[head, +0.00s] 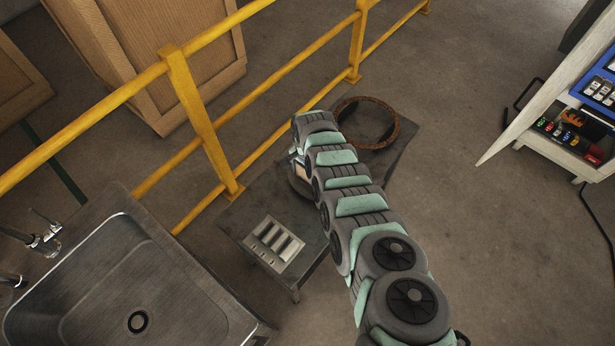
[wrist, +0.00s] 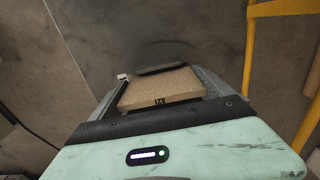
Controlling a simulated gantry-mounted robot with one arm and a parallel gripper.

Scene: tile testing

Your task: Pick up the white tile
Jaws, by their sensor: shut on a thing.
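A pale tan, square-edged tile (wrist: 160,92) with a small dark mark on its near edge sits between the fingers of my gripper (wrist: 161,84) in the wrist view. My gripper is shut on it. It looks tan rather than pure white. In the head view a small pale part of the tile (head: 301,172) shows beside my arm, above the dark table. My arm hides most of the gripper there, and I cannot tell how high the tile is held.
The low dark table (head: 236,220) carries a light metal rack (head: 274,244) with dark slots. A rusty ring (head: 341,117) lies at its far end. A yellow railing (head: 197,110) runs along the left. A steel sink (head: 95,285) stands lower left, a shelf unit (head: 560,150) right.

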